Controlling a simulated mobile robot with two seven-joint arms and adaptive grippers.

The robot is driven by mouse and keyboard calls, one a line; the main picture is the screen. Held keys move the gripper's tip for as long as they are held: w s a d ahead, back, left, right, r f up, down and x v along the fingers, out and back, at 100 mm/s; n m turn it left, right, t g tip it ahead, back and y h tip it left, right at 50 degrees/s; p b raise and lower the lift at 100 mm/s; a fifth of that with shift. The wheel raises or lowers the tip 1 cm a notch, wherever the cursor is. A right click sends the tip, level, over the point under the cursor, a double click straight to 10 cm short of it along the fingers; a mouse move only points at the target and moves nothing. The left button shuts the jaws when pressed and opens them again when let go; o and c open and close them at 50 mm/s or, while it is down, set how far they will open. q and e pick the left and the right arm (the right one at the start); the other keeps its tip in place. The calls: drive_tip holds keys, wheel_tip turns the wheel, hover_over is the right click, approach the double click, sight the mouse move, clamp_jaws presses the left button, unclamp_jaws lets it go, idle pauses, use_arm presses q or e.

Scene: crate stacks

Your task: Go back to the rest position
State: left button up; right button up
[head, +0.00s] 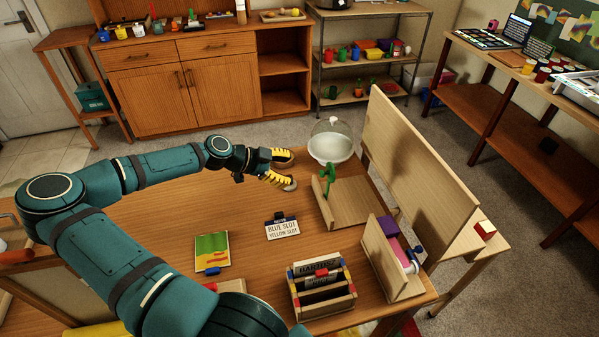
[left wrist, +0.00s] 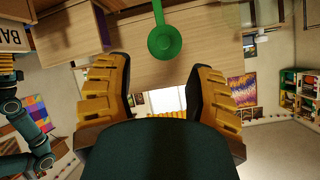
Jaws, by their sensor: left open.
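My left gripper (head: 291,170) reaches over the table from the left in the head view. Its two yellow fingers are apart and nothing is between them. In the left wrist view, the spread fingers (left wrist: 158,90) also hold nothing. A green scoop-like thing (head: 327,180) stands at the left edge of a wooden tray (head: 352,200), just right of the fingertips. It also shows in the left wrist view (left wrist: 164,42), ahead of the fingers and apart from them. My right gripper does not show in the head view.
A tall wooden panel (head: 420,160) rises on the right. A sign (head: 282,229), a coloured card (head: 212,251) and a wooden card box (head: 323,296) are nearer. The table's left middle is clear under my arm.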

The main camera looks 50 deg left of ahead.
use_arm(q)
drive_tip(key=shift+s+a+r, duration=0.25)
drive_tip(key=shift+s+r, duration=0.1)
drive_tip(key=shift+s, duration=0.25)
